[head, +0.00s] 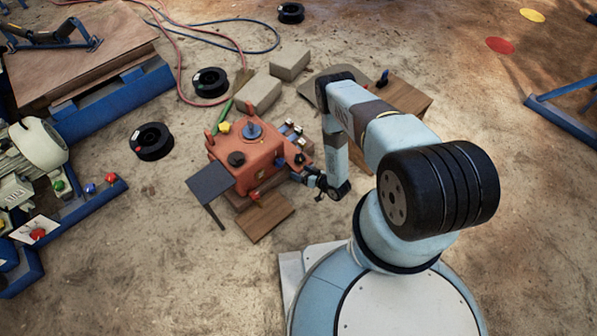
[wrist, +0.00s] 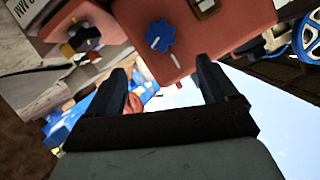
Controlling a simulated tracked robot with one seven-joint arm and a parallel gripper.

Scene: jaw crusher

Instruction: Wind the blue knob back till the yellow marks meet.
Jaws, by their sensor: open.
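The blue lobed knob (wrist: 161,34) sits on a red face of the machine in the wrist view. A pale line on the knob points down and slightly left, and a short pale tick (wrist: 175,61) lies on the red face below and right of it; the two are out of line. The red machine body (head: 238,174) stands on wooden boards in the head view. My gripper (wrist: 162,72) is open and empty, its dark fingers below the knob in the wrist picture, apart from it. My gripper (head: 312,182) is at the machine's right side in the head view.
A black knob (wrist: 84,37) with a yellow part is left of the blue knob. A dark plate (head: 208,182) juts from the machine's left. Grey blocks (head: 258,93) lie behind it, and black spools (head: 151,142) lie to the left.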

